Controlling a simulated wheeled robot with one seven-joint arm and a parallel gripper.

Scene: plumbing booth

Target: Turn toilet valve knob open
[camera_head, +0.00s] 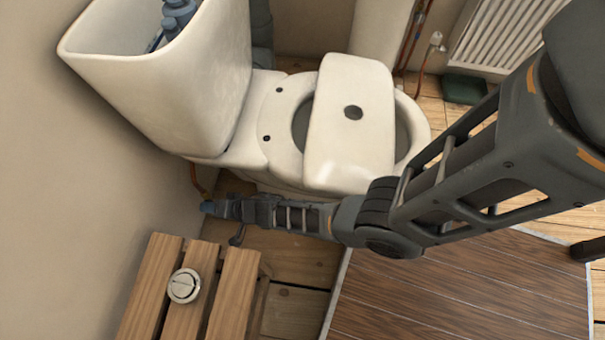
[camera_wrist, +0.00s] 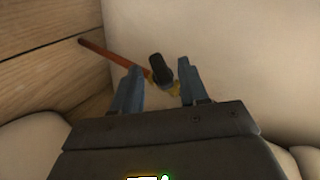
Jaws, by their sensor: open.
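The valve knob (camera_wrist: 160,68) is a small black handle on a brass fitting (camera_wrist: 174,88), at the end of an orange-brown copper pipe (camera_wrist: 118,60). My gripper (camera_wrist: 160,80) is open, with one blue finger on each side of the knob in the wrist view. Whether either finger touches it I cannot tell. In the head view my gripper (camera_head: 208,207) is low beside the toilet base, near the wall. A short piece of the pipe (camera_head: 198,180) shows just above it; the knob is hidden there.
The white toilet (camera_head: 235,165) and its lidless cistern (camera_head: 190,90) stand right behind my gripper. A slatted wooden stool (camera_head: 232,290) with a round metal flush button (camera_head: 184,286) is in front. A brown mat (camera_head: 460,295) covers the floor at right. The cistern lid (camera_head: 350,120) lies across the bowl.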

